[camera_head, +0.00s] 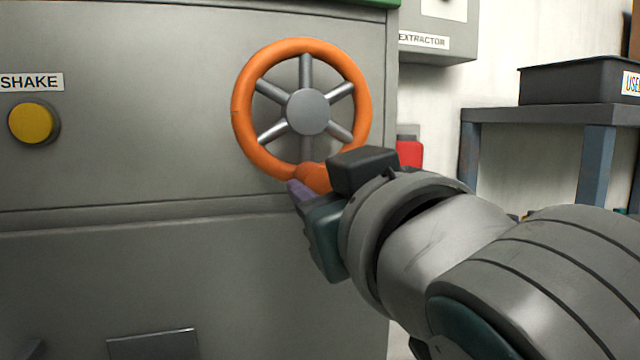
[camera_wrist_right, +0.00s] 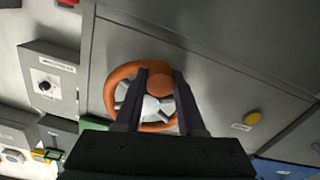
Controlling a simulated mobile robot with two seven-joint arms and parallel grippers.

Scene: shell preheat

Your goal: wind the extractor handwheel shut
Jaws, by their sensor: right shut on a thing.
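The extractor handwheel (camera_head: 363,100) is an orange ring with grey spokes and a round grey hub, mounted on the front of a grey cabinet (camera_head: 140,130). My right gripper (camera_head: 312,182) is at the bottom of the ring, shut on the wheel's orange knob, which shows partly behind it. In the right wrist view the wheel (camera_wrist_right: 118,76) lies beyond the two dark fingers (camera_wrist_right: 160,95), with the orange knob (camera_wrist_right: 159,82) between them. My left gripper is in neither view.
A yellow button (camera_head: 31,123) marked SHAKE is on the cabinet's left. A grey box labelled EXTRACTOR (camera_head: 436,42) hangs on the wall at right. A table (camera_head: 540,115) with a dark bin (camera_head: 570,82) stands further right, and a red object (camera_head: 410,153) shows behind my right arm.

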